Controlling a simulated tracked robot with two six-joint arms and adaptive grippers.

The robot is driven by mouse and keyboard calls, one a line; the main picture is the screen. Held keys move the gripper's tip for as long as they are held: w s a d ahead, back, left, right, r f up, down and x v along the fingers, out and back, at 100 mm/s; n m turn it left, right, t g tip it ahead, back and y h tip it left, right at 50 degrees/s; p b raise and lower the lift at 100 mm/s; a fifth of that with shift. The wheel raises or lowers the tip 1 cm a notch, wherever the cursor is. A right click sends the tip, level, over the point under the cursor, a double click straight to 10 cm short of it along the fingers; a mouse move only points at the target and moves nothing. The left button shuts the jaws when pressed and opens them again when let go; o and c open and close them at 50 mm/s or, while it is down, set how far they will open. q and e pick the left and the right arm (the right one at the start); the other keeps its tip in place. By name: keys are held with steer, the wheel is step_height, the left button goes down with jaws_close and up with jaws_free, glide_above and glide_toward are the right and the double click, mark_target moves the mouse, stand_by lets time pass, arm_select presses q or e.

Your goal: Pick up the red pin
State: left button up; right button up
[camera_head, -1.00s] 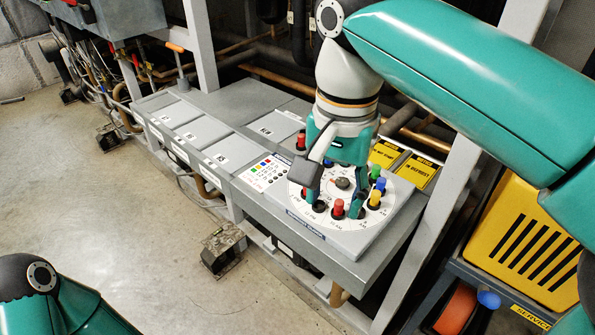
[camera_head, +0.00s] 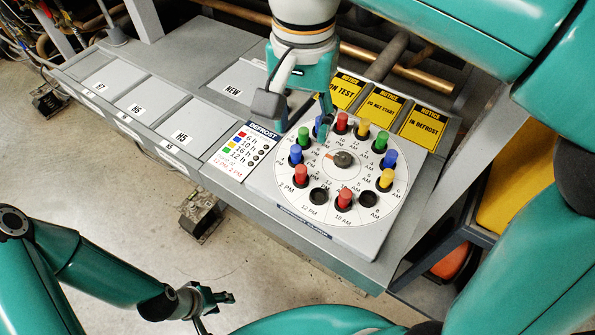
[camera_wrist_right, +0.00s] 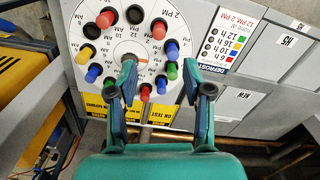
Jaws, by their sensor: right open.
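The round white dial (camera_head: 331,215) holds red, yellow, green and blue pins in a ring. One red pin (camera_head: 301,174) stands near the 2 PM mark, another red pin (camera_head: 345,198) near 10 AM, and a third red pin (camera_head: 341,123) at the back. They also show in the right wrist view, the 2 PM red pin (camera_wrist_right: 158,29) near its top. My right gripper (camera_wrist_right: 168,88) is open, its fingers apart over the dial's back-left edge, with green and blue pins between or below them. My left gripper (camera_head: 218,299) is low in front of the panel; its jaw opening is unclear.
Two dark empty holes (camera_head: 318,197) show at the dial's front. A grey knob (camera_head: 344,159) is at its centre. A colour legend card (camera_head: 240,150) lies left, yellow notice plates (camera_head: 383,106) behind. A slanted grey post (camera_head: 465,165) stands right.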

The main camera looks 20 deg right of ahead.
mark_target(302, 168)
steer(key=f, duration=0.7)
steer(key=f+b, duration=0.1)
steer(key=f, duration=0.3)
steer(key=shift+s+a, duration=0.1)
steer(key=shift+s, duration=0.15)
steer(key=shift+r, duration=0.1)
jaws_close()
